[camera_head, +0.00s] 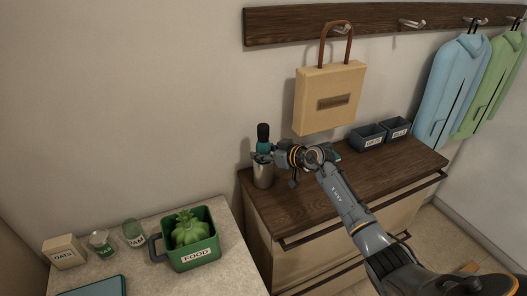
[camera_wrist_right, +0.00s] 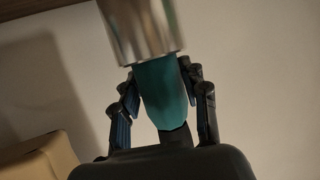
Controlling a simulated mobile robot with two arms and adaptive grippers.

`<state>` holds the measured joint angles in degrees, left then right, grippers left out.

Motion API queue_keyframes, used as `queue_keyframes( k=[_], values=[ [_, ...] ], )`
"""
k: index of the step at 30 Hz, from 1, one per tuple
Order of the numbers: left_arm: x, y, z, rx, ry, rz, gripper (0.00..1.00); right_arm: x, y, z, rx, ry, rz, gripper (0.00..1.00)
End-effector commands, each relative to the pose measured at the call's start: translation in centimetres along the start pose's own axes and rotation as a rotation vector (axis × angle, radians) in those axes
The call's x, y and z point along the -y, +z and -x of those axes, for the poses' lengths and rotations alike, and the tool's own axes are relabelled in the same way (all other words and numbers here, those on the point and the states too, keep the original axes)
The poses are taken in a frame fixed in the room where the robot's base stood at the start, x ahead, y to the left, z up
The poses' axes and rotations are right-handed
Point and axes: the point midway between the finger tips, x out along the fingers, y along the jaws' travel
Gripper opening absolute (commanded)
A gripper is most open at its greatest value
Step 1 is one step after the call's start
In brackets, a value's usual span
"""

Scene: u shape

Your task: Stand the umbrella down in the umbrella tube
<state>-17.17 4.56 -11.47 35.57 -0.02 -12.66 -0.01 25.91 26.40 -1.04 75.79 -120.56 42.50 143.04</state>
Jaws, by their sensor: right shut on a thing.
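The umbrella has a teal body (camera_head: 263,148) and a black handle (camera_head: 263,131), and stands about upright. Its lower part is hidden inside the metal umbrella tube (camera_head: 263,174), which stands at the left end of the wooden cabinet top. My right gripper (camera_head: 266,156) is just above the tube's rim, shut on the teal body. In the right wrist view, the picture is upside down: the shiny tube (camera_wrist_right: 140,28) is at the top, and the teal umbrella (camera_wrist_right: 160,90) runs from its mouth between my fingers (camera_wrist_right: 162,98). My left gripper is not in view.
A tan bag (camera_head: 330,97) hangs from the hook rail (camera_head: 375,22) behind. Two dark labelled boxes (camera_head: 370,137) sit at the cabinet's right. Blue (camera_head: 452,88) and green (camera_head: 493,85) jackets hang farther right. A green FOOD bin (camera_head: 193,253) stands on the left counter.

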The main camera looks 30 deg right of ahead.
Motion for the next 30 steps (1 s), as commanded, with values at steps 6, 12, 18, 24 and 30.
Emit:
queue_keyframes(
  k=[6,12,18,24,30],
  values=[
    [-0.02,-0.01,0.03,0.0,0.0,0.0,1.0,-0.03,0.02,-0.06,-0.004,0.001,0.0,0.01],
    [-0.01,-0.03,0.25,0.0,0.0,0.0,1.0,-0.02,0.28,-0.17,-0.004,0.0,0.0,0.01],
    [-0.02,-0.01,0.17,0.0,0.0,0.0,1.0,-0.01,0.48,-0.21,-0.002,0.0,0.0,0.67],
    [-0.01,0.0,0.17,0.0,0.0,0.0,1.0,-0.02,0.46,-0.2,-0.002,0.0,0.0,0.67],
    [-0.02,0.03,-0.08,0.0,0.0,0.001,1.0,-0.13,0.2,0.61,-0.001,0.002,0.002,0.67]
  ],
)
